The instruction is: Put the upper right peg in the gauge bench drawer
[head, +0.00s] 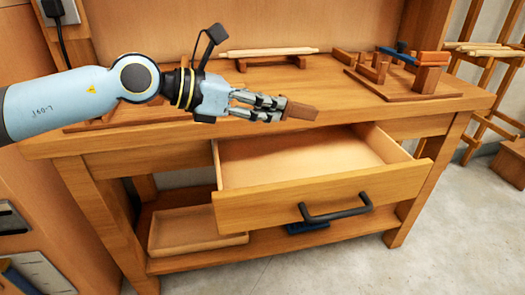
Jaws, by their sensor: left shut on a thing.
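My left gripper (283,108) comes in from the left and is shut on a short brown wooden peg (301,111). The peg lies nearly level in the fingers and sticks out to the right, above the bench top's front edge and the back of the open drawer. The gauge bench drawer (300,202) is pulled well out. Its visible floor is bare pale wood, and a dark bar handle (336,207) is on its front. My right gripper is out of view.
The bench top (340,92) holds a pale rod on a wooden stand (268,52) and a wooden fixture (405,80) with blue and orange pieces at right. A shallow tray (195,230) and a blue item (307,227) are on the lower shelf. A rack (490,50) stands at right.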

